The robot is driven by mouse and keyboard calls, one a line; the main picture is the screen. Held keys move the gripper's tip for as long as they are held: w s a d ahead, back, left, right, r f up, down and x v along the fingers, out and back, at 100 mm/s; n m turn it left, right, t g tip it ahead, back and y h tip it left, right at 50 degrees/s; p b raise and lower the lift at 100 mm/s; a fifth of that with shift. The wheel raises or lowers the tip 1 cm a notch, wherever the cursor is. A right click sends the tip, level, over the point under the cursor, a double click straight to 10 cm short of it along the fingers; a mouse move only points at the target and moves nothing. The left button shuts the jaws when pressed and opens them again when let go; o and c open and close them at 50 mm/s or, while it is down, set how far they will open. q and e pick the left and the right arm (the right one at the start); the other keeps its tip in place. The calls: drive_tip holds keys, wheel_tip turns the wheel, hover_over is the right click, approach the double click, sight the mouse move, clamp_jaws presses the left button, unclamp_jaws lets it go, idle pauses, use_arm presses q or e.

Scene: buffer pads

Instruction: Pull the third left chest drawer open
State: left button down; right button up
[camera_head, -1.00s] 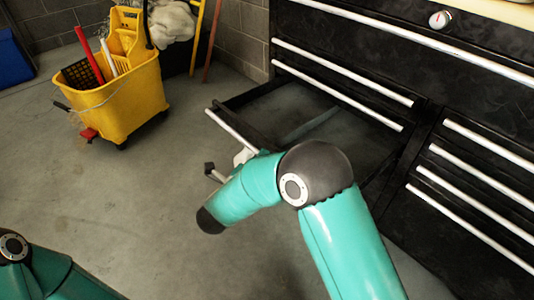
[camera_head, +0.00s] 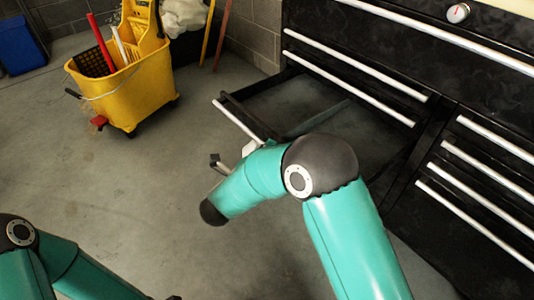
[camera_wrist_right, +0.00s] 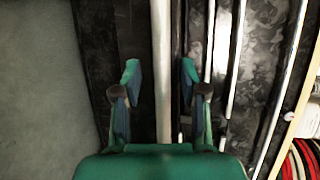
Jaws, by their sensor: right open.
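The third left chest drawer stands pulled out below two shut left drawers of the black chest, with its white handle bar (camera_head: 240,121) along its front edge. Its inside looks empty where I see it; my right arm covers part of it. My right gripper (camera_head: 230,158) is at the drawer's front, largely hidden by its own arm in the head view. In the right wrist view my right gripper (camera_wrist_right: 161,85) is open, with one finger on each side of the white handle bar (camera_wrist_right: 161,60).
A yellow mop bucket (camera_head: 125,92) stands on the floor left of the drawer. A blue bin (camera_head: 20,45) is at the far left. Shut drawers with white handles (camera_head: 475,205) are on the right. The grey floor between bucket and drawer is clear.

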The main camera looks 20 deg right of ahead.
drive_tip(key=v, duration=0.7)
drive_tip(key=shift+s, duration=0.2)
drive_tip(key=shift+f, duration=0.1)
